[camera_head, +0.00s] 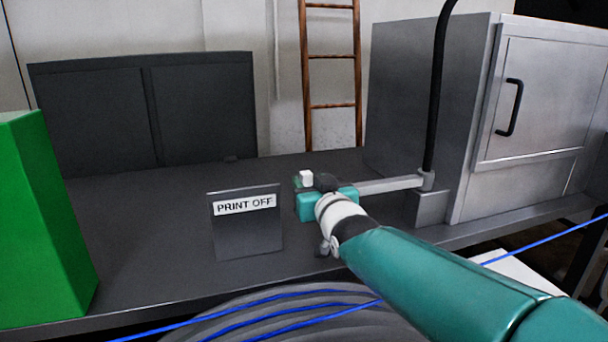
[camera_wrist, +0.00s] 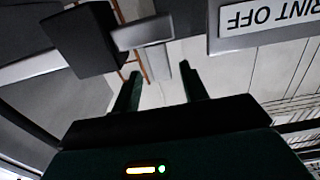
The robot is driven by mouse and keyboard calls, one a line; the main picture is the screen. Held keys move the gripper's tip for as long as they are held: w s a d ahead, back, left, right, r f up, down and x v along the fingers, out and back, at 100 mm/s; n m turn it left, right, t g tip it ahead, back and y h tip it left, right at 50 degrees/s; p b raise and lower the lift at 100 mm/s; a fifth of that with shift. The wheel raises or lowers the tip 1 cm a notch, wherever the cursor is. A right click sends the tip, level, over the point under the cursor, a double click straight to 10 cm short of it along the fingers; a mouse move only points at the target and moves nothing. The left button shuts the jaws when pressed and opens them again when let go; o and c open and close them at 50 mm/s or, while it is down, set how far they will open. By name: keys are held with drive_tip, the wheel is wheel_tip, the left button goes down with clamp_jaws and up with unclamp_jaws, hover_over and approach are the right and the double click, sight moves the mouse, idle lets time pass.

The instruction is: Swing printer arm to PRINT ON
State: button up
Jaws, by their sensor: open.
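The printer arm (camera_head: 390,185) is a light grey bar reaching left from a post beside the metal cabinet. Its dark head (camera_head: 325,182) is at the bar's left end, partly hidden by my gripper. A small pale block (camera_head: 306,177) shows there. In the wrist view, the dark head (camera_wrist: 85,38) carries a light grey piece (camera_wrist: 143,32). The PRINT OFF sign (camera_head: 245,205) stands left of the head; it appears upside down in the wrist view (camera_wrist: 265,18). My gripper (camera_wrist: 161,68) is open, fingers apart, close to the head's grey piece. I cannot tell whether they touch.
The bar and post stand on a dark bench (camera_head: 150,240). A green block (camera_head: 40,220) is at left, and the metal cabinet (camera_head: 430,100) at right. Blue cable (camera_head: 270,308) runs across the front. A black hose (camera_head: 437,90) rises from the post.

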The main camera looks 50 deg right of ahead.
drive_tip(key=shift+x, duration=2.5)
drive_tip(key=shift+a, duration=0.1)
clamp_jaws()
